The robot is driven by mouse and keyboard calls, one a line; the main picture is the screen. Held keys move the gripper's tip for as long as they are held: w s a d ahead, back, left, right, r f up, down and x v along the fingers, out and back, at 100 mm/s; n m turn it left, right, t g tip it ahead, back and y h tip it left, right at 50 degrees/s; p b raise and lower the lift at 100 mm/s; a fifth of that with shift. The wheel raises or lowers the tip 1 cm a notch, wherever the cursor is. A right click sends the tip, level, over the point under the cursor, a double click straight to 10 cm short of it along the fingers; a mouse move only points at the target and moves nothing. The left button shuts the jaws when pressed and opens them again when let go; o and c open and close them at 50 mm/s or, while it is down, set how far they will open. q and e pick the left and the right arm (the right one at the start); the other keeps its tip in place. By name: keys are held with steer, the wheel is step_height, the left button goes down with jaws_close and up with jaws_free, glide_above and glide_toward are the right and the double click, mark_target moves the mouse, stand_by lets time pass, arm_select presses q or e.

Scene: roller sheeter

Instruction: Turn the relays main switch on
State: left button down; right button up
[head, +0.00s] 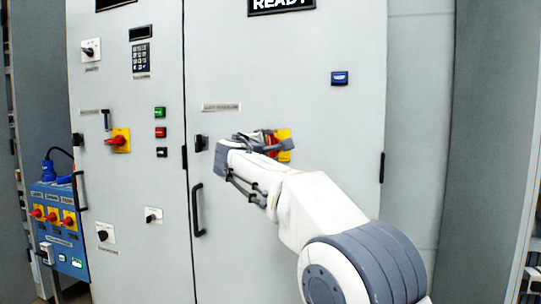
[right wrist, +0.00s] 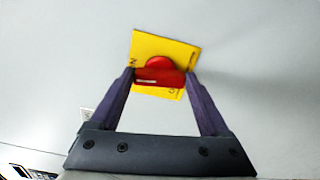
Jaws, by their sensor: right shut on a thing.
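The main switch on the right cabinet door is a red rotary handle (right wrist: 160,76) on a yellow plate (right wrist: 178,47). In the head view the yellow plate (head: 285,146) shows partly behind my right gripper (head: 268,142), with a bit of red between the fingers. In the right wrist view my right gripper (right wrist: 160,79) is shut on the red handle, one finger at each end of it. The handle lies nearly level across that view, and the plate looks slightly turned. Plate letters are only partly readable. My left gripper is in neither view.
A second red switch on a yellow plate (head: 120,140) is on the left door. Door handles (head: 197,210) stick out. A blue box (head: 58,225) with several red switches stands lower left. A blue rocker (head: 340,78) sits upper right.

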steer(key=shift+f+m+b, duration=0.15)
steer(key=shift+m+b, duration=0.3)
steer(key=shift+m, duration=0.35)
steer(key=o, duration=1.2)
steer(key=shift+s, duration=0.1)
steer(key=b+v, duration=0.2)
steer(key=v, duration=0.8)
steer(key=shift+s, duration=0.15)
